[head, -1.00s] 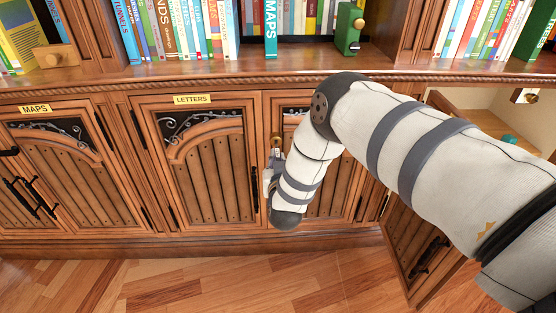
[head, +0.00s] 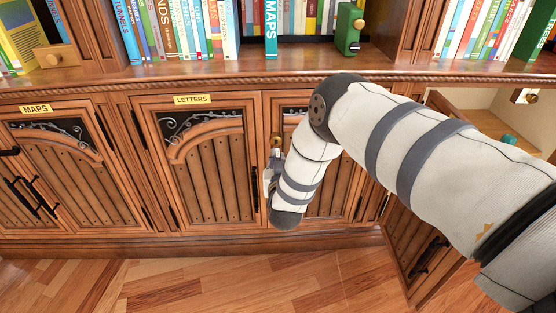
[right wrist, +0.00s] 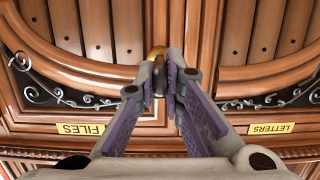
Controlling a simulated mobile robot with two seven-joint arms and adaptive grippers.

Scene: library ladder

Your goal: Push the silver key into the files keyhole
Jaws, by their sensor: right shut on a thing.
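The brass keyhole plate (head: 276,140) sits on the cabinet front where the LETTERS door meets the door to its right. In the right wrist view the brass (right wrist: 158,52) shows just beyond my fingertips. My right gripper (right wrist: 161,72) is shut on a small dark-looking piece between its fingertips, likely the silver key (right wrist: 160,84), mostly hidden by the fingers. I cannot tell how far the key is in the keyhole. In the head view the right gripper (head: 269,172) is at the doors, partly hidden by my forearm. My left gripper is not in view.
The FILES label (right wrist: 80,129) and LETTERS label (right wrist: 271,129) show upside-down cabinet doors in the wrist view. An open cabinet door (head: 415,245) stands out at the right, below my arm. Books (head: 180,30) and a green bookend (head: 349,30) stand on the shelf above.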

